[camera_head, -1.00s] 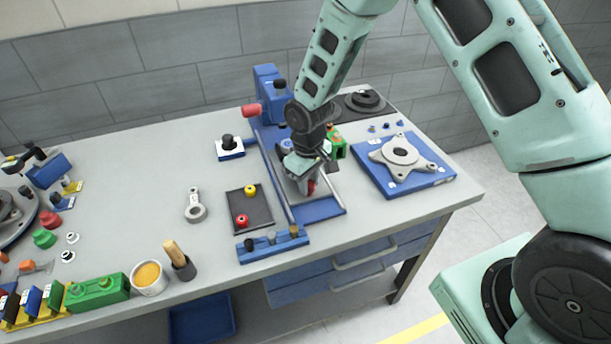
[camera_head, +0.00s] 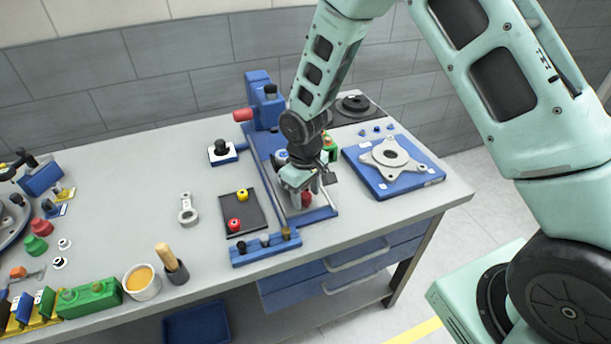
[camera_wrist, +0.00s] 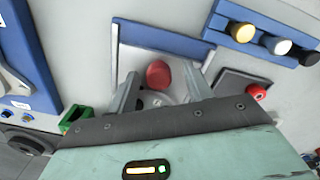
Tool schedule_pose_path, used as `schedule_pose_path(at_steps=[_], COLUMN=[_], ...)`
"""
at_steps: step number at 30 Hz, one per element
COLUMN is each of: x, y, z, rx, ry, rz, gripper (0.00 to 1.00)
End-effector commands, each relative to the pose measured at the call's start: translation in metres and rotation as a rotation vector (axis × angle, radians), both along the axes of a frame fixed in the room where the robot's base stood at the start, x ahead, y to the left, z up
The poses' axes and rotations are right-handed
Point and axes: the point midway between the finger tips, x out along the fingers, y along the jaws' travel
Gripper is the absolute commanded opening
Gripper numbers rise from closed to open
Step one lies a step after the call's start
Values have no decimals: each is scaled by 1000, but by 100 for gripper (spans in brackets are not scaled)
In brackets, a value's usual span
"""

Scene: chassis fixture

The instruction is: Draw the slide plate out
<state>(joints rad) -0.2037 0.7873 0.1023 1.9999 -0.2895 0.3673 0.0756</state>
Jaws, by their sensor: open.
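The slide plate (camera_wrist: 182,92) is a grey plate in a blue-edged slide fixture (camera_head: 270,175), largely hidden by my gripper. A red knob (camera_wrist: 158,74) stands up on the plate; it also shows in the head view (camera_head: 306,199). My gripper (camera_wrist: 160,92) is low over the plate and points down. Its two fingers are apart, one on each side of the knob, with gaps showing between knob and fingers in the wrist view. In the head view my gripper (camera_head: 303,190) is near the fixture's front end.
A blue pad with a grey flanged part (camera_head: 391,157) lies close on the right. A dark tray (camera_head: 240,212) with red and yellow knobs is on the left. A blue peg rack (camera_head: 265,249) is in front. A blue clamp (camera_head: 264,100) stands behind.

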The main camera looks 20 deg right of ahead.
Motion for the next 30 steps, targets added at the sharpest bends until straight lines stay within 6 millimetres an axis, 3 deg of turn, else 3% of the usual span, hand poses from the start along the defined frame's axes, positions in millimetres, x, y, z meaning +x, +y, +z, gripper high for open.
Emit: schedule_pose_path(at_steps=[5,21,30], x=[1,-2,-3], y=[1,4,5], z=[24,143,170], rx=[2,1,0], ry=[-6,-3,2], rz=[-1,-1,0], gripper=[50,50,50])
